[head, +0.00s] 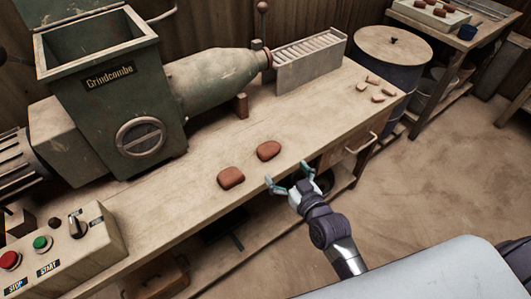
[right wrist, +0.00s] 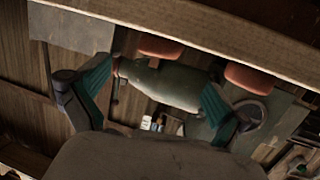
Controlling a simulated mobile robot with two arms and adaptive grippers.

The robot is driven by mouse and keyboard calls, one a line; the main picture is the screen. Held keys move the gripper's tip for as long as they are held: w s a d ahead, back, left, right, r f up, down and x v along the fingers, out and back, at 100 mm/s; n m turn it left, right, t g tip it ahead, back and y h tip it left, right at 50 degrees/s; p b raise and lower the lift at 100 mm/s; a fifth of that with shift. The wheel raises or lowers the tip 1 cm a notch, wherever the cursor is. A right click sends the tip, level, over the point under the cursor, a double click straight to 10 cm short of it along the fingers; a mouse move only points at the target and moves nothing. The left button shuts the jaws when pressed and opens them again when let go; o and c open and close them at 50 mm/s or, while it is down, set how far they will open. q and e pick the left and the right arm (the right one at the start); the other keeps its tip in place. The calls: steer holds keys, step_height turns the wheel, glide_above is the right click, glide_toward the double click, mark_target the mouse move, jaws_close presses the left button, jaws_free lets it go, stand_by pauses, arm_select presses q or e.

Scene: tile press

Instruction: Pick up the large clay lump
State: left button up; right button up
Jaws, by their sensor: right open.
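Two reddish-brown clay lumps lie on the wooden bench. The left lump (head: 231,177) looks slightly larger than the right lump (head: 268,150). In the right wrist view, which is turned over, the left lump (right wrist: 250,79) is at the right and the other lump (right wrist: 158,47) is nearer the middle. Both are partly cut off by the bench edge there. My right gripper (head: 288,174) is open and empty at the bench's front edge, to the right of both lumps and apart from them. Its open fingers also show in the right wrist view (right wrist: 160,75). My left gripper is not in view.
Bare bench surrounds the lumps.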

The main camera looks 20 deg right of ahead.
mark_target(272, 153)
steer(key=x, duration=0.5)
steer(key=shift+w, duration=0.1)
steer(key=shift+x, duration=3.1)
steer(key=shift+c, duration=0.2)
steer(key=shift+r, duration=0.1)
steer(key=c, duration=1.3)
